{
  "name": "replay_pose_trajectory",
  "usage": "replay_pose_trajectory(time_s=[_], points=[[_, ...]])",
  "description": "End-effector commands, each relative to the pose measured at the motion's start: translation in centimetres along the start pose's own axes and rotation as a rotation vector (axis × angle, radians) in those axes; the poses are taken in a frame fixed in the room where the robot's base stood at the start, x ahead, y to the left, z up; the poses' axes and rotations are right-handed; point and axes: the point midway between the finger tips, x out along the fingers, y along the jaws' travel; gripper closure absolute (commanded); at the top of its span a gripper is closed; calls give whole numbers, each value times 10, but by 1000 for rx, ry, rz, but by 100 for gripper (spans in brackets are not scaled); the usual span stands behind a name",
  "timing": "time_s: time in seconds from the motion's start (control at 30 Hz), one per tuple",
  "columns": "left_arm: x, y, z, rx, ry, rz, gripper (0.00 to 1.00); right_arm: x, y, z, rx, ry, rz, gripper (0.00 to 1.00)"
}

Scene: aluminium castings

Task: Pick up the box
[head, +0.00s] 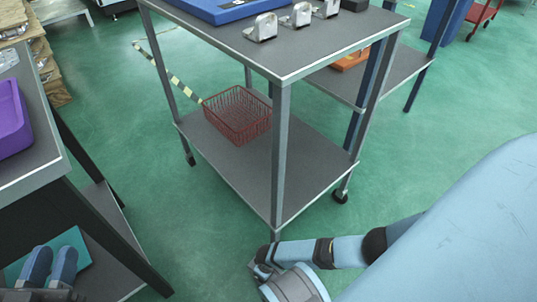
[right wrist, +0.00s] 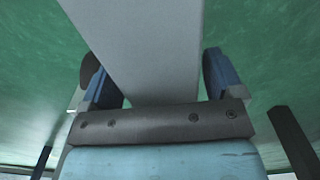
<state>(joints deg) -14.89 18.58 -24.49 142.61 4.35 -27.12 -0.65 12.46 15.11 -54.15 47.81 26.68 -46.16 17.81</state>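A purple box-like bin (head: 12,122) stands on the dark table at the left, cut by the picture edge. A red wire basket (head: 238,116) sits on the lower shelf of the grey cart. I cannot tell which one is the task's box. My left gripper (head: 52,254) is low at the bottom left, its two blue fingers a little apart with nothing seen between them, in front of a flat teal item (head: 78,246). My right gripper (right wrist: 163,82) has its fingers wide apart in the right wrist view; a grey bar (right wrist: 145,45) shows in the gap, and I cannot tell if it touches.
The cart's top (head: 300,62) carries a blue tray (head: 225,8) and several metal castings (head: 263,27). An orange item (head: 352,60) lies on a side shelf. The cart's front post (head: 280,150) is close to my right arm. Green floor is free right of the cart.

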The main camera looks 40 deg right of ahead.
Motion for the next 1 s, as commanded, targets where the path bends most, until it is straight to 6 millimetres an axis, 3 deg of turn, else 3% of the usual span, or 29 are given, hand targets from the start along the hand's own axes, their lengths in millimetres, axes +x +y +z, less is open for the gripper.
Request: replay_pose_trajectory(time_s=[0.03,0.2,0.23,0.47,0.67,0.77,0.87,1.0], points=[[0,0,0,-1,0,0,73,0,0,0,0,0,0,25],[0,0,1,-2,-2,1,73,0,0,0,0,0,0,64],[0,0,1,-2,-2,1,73,0,0,0,0,0,0,67],[0,0,0,-3,-3,1,73,-1,0,0,0,0,0,67],[0,1,-7,-27,-12,6,73,-14,0,1,0,-1,0,67],[0,2,-13,-68,-30,10,73,-30,0,0,0,0,-1,67],[-7,14,-6,-191,-104,5,73,-54,0,0,0,1,0,67],[-15,29,-11,-350,-187,10,73,-100,0,0,1,2,-1,67]])
